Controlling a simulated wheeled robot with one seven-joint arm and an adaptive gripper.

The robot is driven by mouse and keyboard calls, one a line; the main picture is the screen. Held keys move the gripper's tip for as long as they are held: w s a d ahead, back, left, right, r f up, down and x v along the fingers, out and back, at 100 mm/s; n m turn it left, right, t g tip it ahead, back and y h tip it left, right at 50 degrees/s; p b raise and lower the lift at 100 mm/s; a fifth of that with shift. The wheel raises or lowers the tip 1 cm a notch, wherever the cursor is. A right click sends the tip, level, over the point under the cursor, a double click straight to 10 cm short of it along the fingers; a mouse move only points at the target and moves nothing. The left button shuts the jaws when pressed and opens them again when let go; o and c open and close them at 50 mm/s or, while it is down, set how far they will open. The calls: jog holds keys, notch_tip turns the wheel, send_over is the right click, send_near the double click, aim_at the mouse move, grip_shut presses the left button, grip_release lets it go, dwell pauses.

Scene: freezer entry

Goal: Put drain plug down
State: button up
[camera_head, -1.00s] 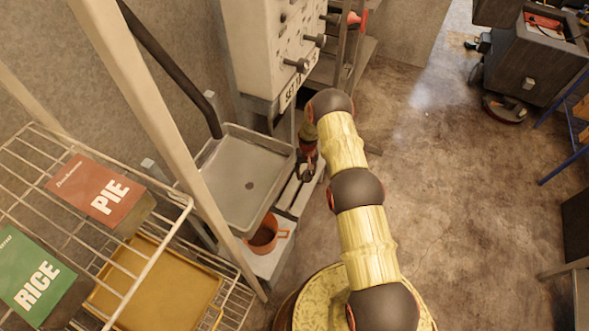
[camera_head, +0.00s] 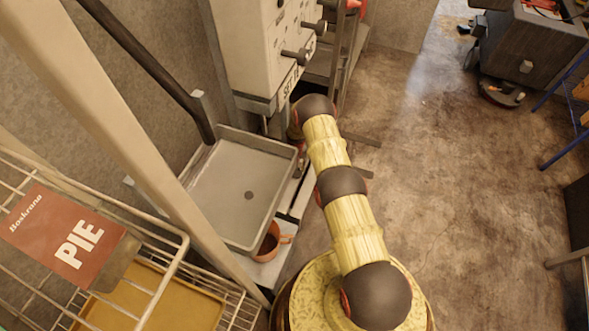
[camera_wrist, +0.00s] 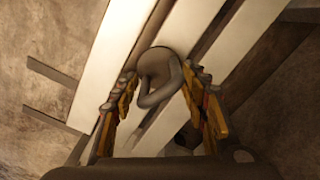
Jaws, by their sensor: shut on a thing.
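In the wrist view a dark grey, rounded drain plug (camera_wrist: 158,68) with a looped ring sits between the two fingers of my gripper (camera_wrist: 160,92). The fingers are shut on it. Pale slats with dark gaps lie behind and below the plug; I cannot tell whether it touches them. In the head view my arm hides most of the gripper, and the plug cannot be made out there. A grey sink basin (camera_head: 222,205) with a dark drain hole (camera_head: 248,194) lies to the left of my arm.
A wire rack (camera_head: 180,250) with a red PIE box (camera_head: 68,238) is at the lower left. A pale post (camera_head: 110,120) rises before the basin. Open floor (camera_head: 440,200) lies to the right.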

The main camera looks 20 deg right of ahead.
jog(key=shift+w+f, duration=0.1)
jog(key=o, duration=1.1)
jog(key=shift+f, duration=0.1)
jog(key=shift+o, duration=0.5)
notch_tip(320, 180, up, 8)
jog(key=p, duration=0.3)
jog(key=shift+f, duration=0.1)
